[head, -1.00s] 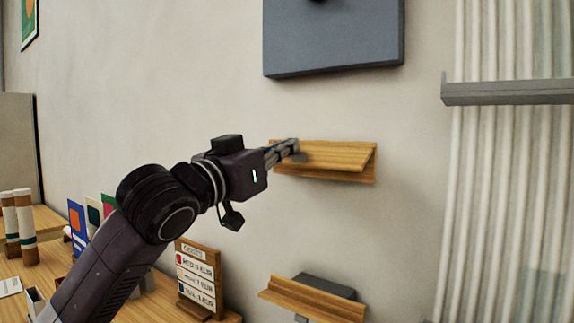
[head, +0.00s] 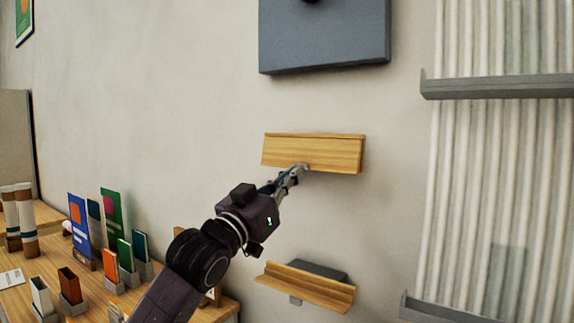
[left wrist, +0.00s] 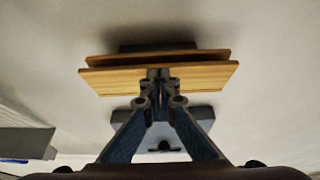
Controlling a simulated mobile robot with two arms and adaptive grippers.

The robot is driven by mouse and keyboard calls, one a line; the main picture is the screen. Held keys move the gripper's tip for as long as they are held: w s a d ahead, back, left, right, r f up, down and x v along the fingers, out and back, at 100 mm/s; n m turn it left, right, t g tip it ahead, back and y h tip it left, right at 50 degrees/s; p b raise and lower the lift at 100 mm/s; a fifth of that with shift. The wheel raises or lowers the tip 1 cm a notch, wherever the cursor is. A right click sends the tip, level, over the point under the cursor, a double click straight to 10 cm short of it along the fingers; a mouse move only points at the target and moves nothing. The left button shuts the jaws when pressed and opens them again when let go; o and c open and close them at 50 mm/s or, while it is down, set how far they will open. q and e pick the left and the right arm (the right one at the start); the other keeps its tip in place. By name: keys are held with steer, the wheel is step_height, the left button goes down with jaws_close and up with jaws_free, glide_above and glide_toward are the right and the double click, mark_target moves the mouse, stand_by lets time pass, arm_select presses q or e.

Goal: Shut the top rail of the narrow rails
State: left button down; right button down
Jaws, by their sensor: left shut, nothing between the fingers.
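The top narrow rail (head: 313,152) is a wooden piece on the wall, its front board now nearly upright and facing me. The left wrist view shows the front board (left wrist: 205,77) with a second wooden board (left wrist: 185,57) close behind it and a narrow gap between. My left gripper (head: 303,168) is shut and empty, its fingertips at the front board's lower edge, seemingly touching it. In the left wrist view the fingertips (left wrist: 160,75) overlap the board's middle. The lower narrow rail (head: 305,287) sits below, its board sticking out like a ledge. My right gripper is out of view.
A grey panel (head: 325,38) hangs above the top rail. Grey rails (head: 500,87) are at the right before a pale ribbed surface. A wooden table (head: 90,295) with cards and small holders stands at lower left. The wall around the top rail is clear.

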arm_select(q)
steer(key=shift+w+d+f+p, duration=0.4)
steer(key=shift+w+f, duration=0.1)
steer(key=shift+w, duration=0.1)
stand_by(0.3)
